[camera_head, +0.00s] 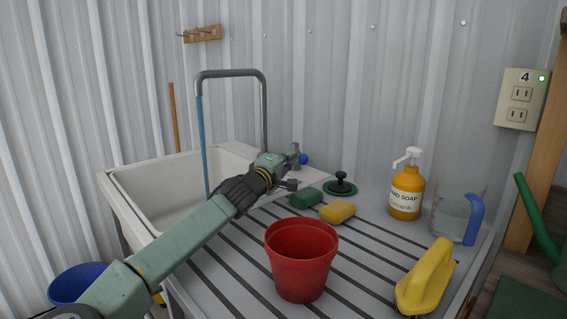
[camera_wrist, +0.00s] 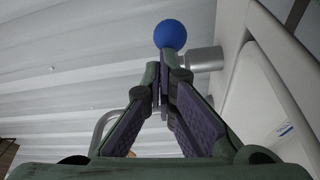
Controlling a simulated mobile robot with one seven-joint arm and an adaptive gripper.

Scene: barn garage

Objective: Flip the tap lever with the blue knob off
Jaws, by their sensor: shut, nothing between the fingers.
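The tap's round blue knob (camera_head: 304,158) stands at the back edge of the sink, just beyond my gripper (camera_head: 286,163) in the head view. In the wrist view the blue knob (camera_wrist: 171,34) is at the top centre, beside the grey metal tap body (camera_wrist: 201,60). My gripper (camera_wrist: 166,66) is shut and empty, its fingertips right below the knob. I cannot tell whether they touch it. The lever is mostly hidden behind the fingers. The grey spout (camera_head: 231,73) arches over the sink, and a straight blue stream or tube (camera_head: 203,145) runs down from its end.
The white sink basin (camera_head: 150,192) lies left of my arm. On the draining board are a red pot (camera_head: 301,262), green sponge (camera_head: 305,198), yellow sponge (camera_head: 338,211), black-handled plug (camera_head: 341,183), soap bottle (camera_head: 407,190), clear jug (camera_head: 452,213) and yellow brush (camera_head: 426,279). The corrugated wall is close behind.

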